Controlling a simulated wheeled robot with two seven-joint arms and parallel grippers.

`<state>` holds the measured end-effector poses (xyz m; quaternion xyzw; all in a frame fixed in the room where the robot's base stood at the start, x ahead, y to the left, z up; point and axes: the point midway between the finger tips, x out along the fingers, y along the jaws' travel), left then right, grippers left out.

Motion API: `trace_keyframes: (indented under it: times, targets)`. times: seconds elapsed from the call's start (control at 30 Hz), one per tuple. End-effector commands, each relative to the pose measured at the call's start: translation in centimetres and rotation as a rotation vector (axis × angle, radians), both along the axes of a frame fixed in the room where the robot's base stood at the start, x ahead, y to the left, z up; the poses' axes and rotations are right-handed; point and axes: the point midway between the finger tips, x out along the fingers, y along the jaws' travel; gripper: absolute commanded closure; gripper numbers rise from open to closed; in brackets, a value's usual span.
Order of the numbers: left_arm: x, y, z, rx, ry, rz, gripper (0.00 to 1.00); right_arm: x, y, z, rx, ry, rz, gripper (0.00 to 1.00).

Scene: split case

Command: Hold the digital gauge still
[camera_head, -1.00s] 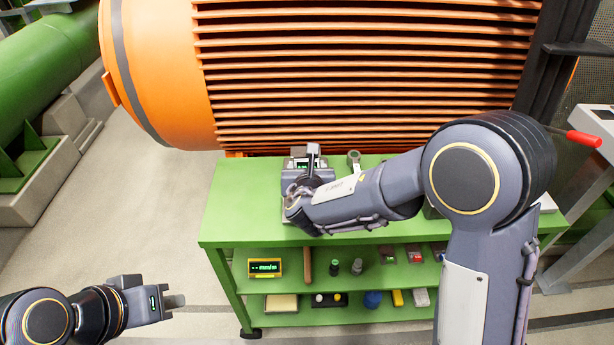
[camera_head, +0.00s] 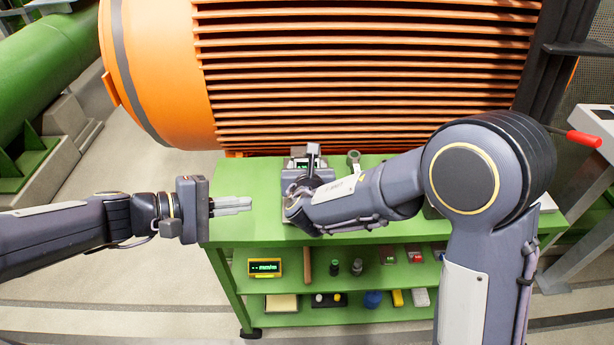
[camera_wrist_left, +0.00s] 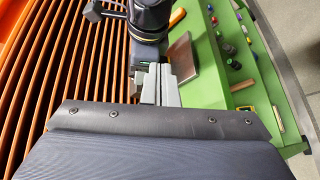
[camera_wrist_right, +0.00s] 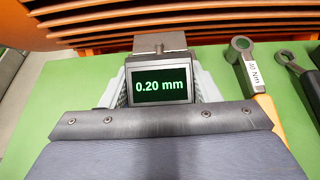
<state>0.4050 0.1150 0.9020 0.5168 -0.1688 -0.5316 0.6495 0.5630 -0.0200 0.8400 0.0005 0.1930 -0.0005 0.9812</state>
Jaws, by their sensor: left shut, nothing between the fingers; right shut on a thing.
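The digital gauge (camera_wrist_right: 161,87) fills the middle of the right wrist view, its green display reading 0.20 mm. My right gripper (camera_head: 306,168) is shut on it, with one pale finger on each side. In the head view only a little of the gauge (camera_head: 300,164) shows beyond my right wrist, at the back of the green bench top. My left gripper (camera_head: 250,204) is shut and empty, its fingers pointing right over the left part of the bench top, apart from the gauge. Its closed fingers also show in the left wrist view (camera_wrist_left: 160,85).
The green bench (camera_head: 236,228) stands before a large orange ribbed machine (camera_head: 360,75). A wrench with an orange handle (camera_wrist_right: 252,75) lies right of the gauge. Lower shelves hold a yellow-framed display (camera_head: 265,267) and several small items. The bench top's left side is clear.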

Motion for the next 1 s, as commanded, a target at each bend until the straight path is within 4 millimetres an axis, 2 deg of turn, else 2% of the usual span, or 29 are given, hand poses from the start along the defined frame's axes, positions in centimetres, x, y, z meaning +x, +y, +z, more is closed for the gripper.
trace_keyframes:
  times: [0.03, 0.2, 0.3, 0.4, 0.53, 0.67, 1.0]
  targets:
    - [2.1, 0.0, -1.1, -0.068, 0.049, 0.049, 1.0, -0.3, 0.0, -0.8, -0.004, 0.019, 0.003, 0.73]
    - [8.6, 0.9, -4.4, -0.265, 0.17, 0.249, 1.0, -0.3, 0.0, -0.8, -0.004, 0.019, 0.003, 0.73]
    - [11.3, 1.7, -6.6, -0.34, 0.22, 0.348, 1.0, -0.3, -0.1, -0.8, -0.004, 0.019, 0.003, 0.73]
    - [12.9, 2.4, -8.3, -0.386, 0.254, 0.421, 1.0, -0.3, -0.1, -0.8, -0.004, 0.019, 0.003, 0.73]
    - [14.0, 2.9, -9.5, -0.416, 0.275, 0.473, 1.0, -0.3, -0.1, -0.8, -0.005, 0.019, 0.002, 0.73]
    - [14.3, 2.4, -9.8, -0.424, 0.281, 0.484, 1.0, -0.3, -0.1, -0.8, -0.005, 0.019, 0.002, 0.73]
    - [14.2, -2.1, -9.7, -0.423, 0.282, 0.48, 1.0, -0.3, -0.1, -0.8, -0.005, 0.019, 0.002, 0.73]
